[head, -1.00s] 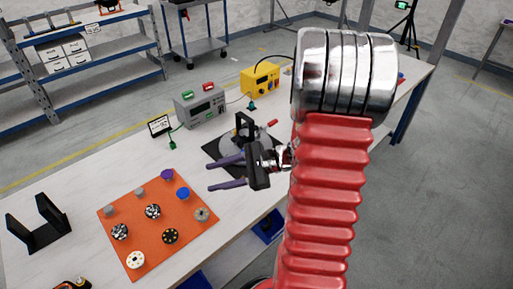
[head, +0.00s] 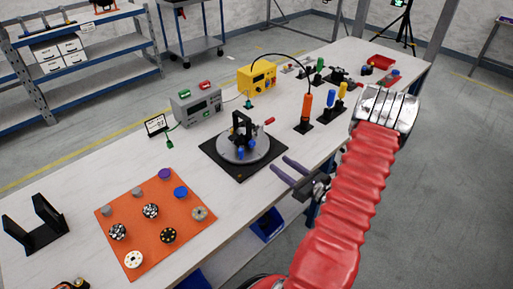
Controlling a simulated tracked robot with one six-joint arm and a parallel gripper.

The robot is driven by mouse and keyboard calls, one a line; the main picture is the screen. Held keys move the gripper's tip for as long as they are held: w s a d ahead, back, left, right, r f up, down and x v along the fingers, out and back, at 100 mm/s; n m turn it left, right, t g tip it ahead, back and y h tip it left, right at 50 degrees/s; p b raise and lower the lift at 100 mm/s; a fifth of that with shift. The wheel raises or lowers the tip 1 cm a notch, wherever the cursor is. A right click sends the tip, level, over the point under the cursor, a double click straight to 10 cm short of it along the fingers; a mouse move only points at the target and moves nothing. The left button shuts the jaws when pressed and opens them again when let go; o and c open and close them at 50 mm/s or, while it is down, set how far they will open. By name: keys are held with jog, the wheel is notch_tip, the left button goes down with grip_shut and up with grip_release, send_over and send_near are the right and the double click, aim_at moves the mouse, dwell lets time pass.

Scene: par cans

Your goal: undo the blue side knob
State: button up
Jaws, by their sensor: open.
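A black fixture (head: 240,127) stands on a round grey turntable (head: 262,149) over a black square base (head: 237,173). Small blue parts show low on the fixture; the one at its front (head: 240,153) looks like a side knob, but it is too small to tell how it is fastened. A red-tipped lever (head: 269,121) sticks out to the right. My gripper (head: 278,163), with two purple fingers, is open and empty. It is right of and in front of the turntable, apart from it, with its fingers pointing left toward it.
An orange mat (head: 150,248) holds several round knobs and discs, one blue (head: 180,192). Grey (head: 196,104) and yellow (head: 257,76) boxes stand behind the turntable. An orange-handled tool (head: 306,108) stands upright to the right. A black bracket (head: 36,225) is far left.

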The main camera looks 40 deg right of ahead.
aim_at(253, 144)
jog(key=shift+w, duration=0.1)
jog(key=w, duration=1.3)
jog(key=shift+w+a, duration=0.25)
jog(key=shift+w, duration=0.1)
jog(key=c, duration=1.1)
